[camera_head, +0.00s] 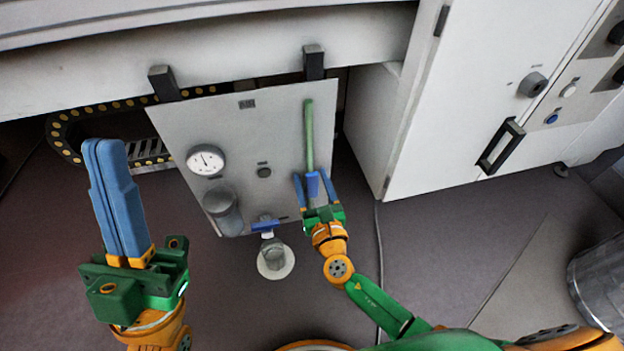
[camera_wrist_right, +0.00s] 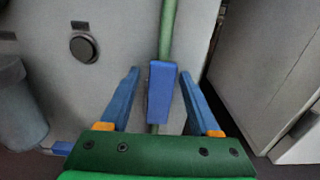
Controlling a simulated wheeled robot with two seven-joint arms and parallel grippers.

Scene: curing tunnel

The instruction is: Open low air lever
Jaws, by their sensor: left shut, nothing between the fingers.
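A blue lever (camera_head: 313,186) sits at the lower part of a green vertical pipe (camera_head: 309,130) on a grey panel (camera_head: 268,140). A second blue lever (camera_head: 265,226) is at the panel's bottom edge, to the left. I cannot tell which one is the low air lever. My right gripper (camera_head: 311,175) is open, with one finger on each side of the lever on the pipe. In the right wrist view that lever (camera_wrist_right: 159,92) stands between the fingers, with a gap visible on both sides. My left gripper (camera_head: 104,145) is shut and empty, raised left of the panel.
The panel also carries a round gauge (camera_head: 206,160), a grey cup-shaped bowl (camera_head: 222,210) and a dark knob (camera_head: 264,172). A white cabinet (camera_head: 460,100) with a black handle (camera_head: 500,147) stands to the right. A metal bin (camera_head: 600,288) is at the far right.

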